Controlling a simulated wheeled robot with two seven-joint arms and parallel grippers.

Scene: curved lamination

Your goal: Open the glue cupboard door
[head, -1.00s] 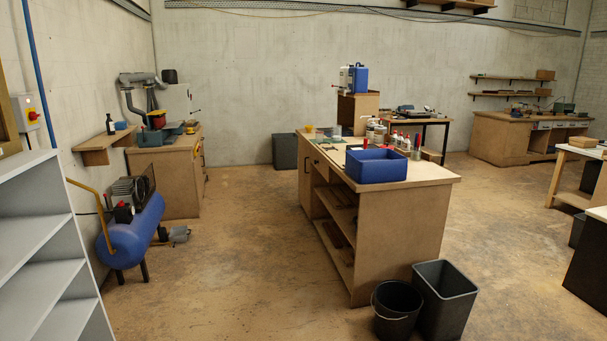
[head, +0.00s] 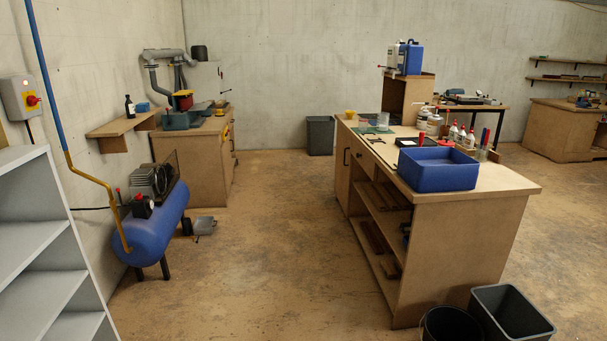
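A wooden workbench (head: 455,232) stands right of centre. A closed cupboard door (head: 342,178) with a dark vertical handle is at the far end of its left side, seen at a steep angle. I cannot tell for certain that it is the glue cupboard door. Several white bottles with red caps (head: 461,137) stand on the bench top. Neither of my grippers is in view.
A blue crate (head: 437,169) sits on the bench's near end; a black bucket (head: 450,324) and grey bin (head: 508,315) stand below. A blue compressor (head: 155,225) and grey shelving (head: 45,250) are on the left. The floor (head: 265,225) between is clear.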

